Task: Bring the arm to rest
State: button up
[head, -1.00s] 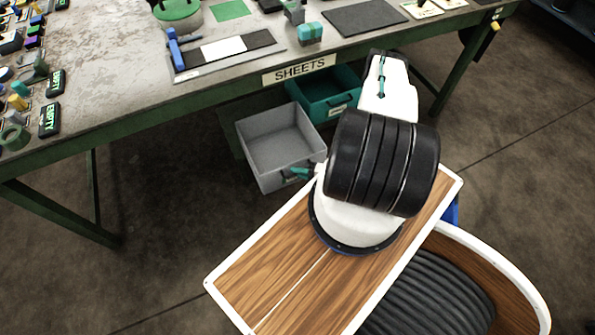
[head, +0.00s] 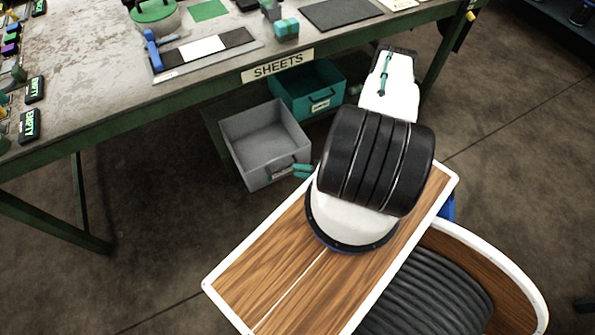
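My arm is folded over my wooden base deck, with its black ribbed joint and white links in the middle of the head view. My gripper (head: 303,170) shows only as small teal finger parts beside the arm's left side, in front of the grey bin's right corner. The rest of it is hidden behind the arm. The fingers are too small to tell whether they are apart or hold anything.
Open floor (head: 150,225) lies to the left and right.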

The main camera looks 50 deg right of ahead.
jog(key=shift+s+d, duration=0.15)
jog(key=shift+s, duration=0.15)
dwell(0.4)
